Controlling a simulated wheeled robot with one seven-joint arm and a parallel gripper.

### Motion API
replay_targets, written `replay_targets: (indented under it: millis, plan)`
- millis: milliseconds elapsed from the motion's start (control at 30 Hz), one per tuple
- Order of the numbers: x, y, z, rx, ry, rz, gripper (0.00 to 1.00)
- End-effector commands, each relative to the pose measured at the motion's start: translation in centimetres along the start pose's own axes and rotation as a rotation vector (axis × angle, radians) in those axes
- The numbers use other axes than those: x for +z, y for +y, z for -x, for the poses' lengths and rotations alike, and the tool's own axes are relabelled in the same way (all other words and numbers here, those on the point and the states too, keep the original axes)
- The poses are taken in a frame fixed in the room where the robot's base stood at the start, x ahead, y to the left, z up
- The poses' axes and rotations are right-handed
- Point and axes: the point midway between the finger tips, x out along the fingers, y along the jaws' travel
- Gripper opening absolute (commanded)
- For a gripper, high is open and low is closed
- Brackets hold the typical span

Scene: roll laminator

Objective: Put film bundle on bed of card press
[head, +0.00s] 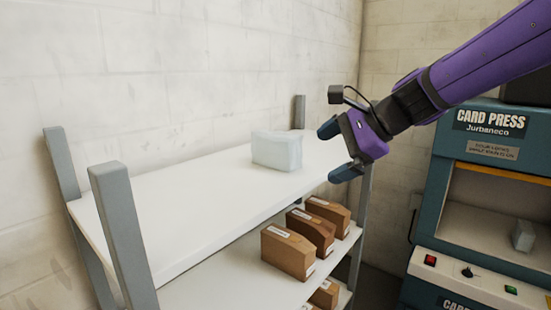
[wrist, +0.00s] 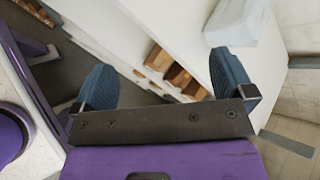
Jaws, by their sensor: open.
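A pale, translucent block that looks like the film bundle (head: 277,152) lies on the top shelf; in the wrist view it shows at the top right (wrist: 229,22), beyond one finger. My gripper (head: 334,150) is open and empty, to the right of this block and apart from it. Both fingers also show in the wrist view (wrist: 161,60), with nothing between them. The teal card press (head: 487,172) stands at the right. A similar, smaller-looking pale block (head: 523,236) stands inside its opening on the light bed (head: 475,222).
The white shelf rack (head: 165,215) has grey posts; its top is otherwise clear. Several brown boxes (head: 288,252) stand on the lower shelves. The press front has a red button (head: 430,260), a black knob and a green button. Walls close in behind.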

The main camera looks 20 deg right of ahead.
Motion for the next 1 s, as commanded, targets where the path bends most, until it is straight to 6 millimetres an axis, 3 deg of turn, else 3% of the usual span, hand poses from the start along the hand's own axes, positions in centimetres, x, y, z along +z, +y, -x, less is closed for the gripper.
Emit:
replay_targets:
  millis: [100, 200, 400, 567, 800, 1000]
  plan:
    - [-2.0, -4.2, -1.6, -0.1, -0.071, -0.346, 1.0]
    - [-3.7, -7.0, -2.5, -0.171, -0.13, -0.591, 1.0]
    - [-6.1, -10.1, -3.4, -0.256, -0.205, -0.874, 1.0]
    - [-6.4, -11.0, -4.5, -0.267, -0.22, -0.922, 1.0]
    - [-6.1, -12.1, -7.7, -0.267, -0.219, -0.917, 1.0]
    - [-5.9, -12.4, -8.8, -0.268, -0.219, -0.916, 1.0]
